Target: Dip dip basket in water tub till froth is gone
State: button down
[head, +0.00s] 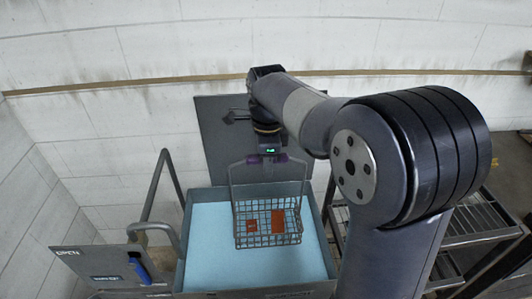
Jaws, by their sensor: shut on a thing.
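The dip basket (268,239) is a grey wire basket with a tall handle, and it holds two orange-red pieces (278,221). My gripper (267,160) is shut on the top of the handle, with purple pads at the grip. The water tub (325,240) is a grey rectangular bin with a pale blue surface (210,245) inside. The basket hangs upright over or at that surface, near the middle right of the tub. I cannot tell whether its bottom touches the water. No white froth is clearly visible.
A dark panel (215,140) stands behind the tub against the white wall. A grey rail (150,205) and a box marked OPEN with a blue handle (140,270) are at left. A slatted metal rack (470,215) is at right.

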notch_tip(320, 180, down, 31)
jog(key=b, duration=2)
jog(key=shift+r, duration=0.1)
dwell(4.6)
